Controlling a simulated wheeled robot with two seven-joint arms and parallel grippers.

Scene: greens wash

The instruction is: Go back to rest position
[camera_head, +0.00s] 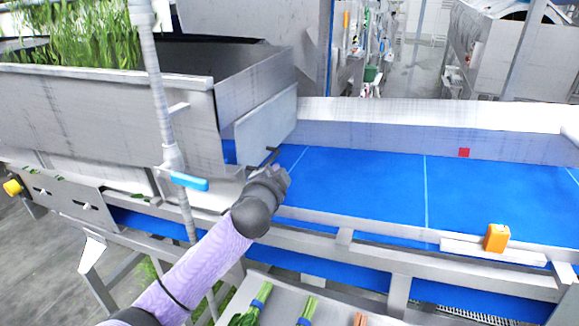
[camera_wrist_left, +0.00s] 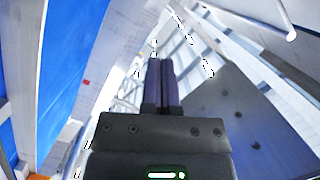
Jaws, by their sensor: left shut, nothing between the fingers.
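My left arm reaches in from the bottom left in the head view. My left gripper (camera_head: 272,158) is at the near edge of the blue conveyor belt (camera_head: 370,185), close to the pale plate at the metal trough's end. In the left wrist view the two dark fingers (camera_wrist_left: 160,82) are together with nothing between them. The blue belt also shows at the left of the left wrist view (camera_wrist_left: 75,65). My right gripper is in neither view.
A metal trough (camera_head: 105,120) with leafy greens (camera_head: 85,38) stands at the left. A vertical pipe with a blue-handled valve (camera_head: 190,182) stands left of my gripper. An orange box (camera_head: 496,238) sits on the belt's near rail. Below is a pale tray with bundled greens (camera_head: 250,305).

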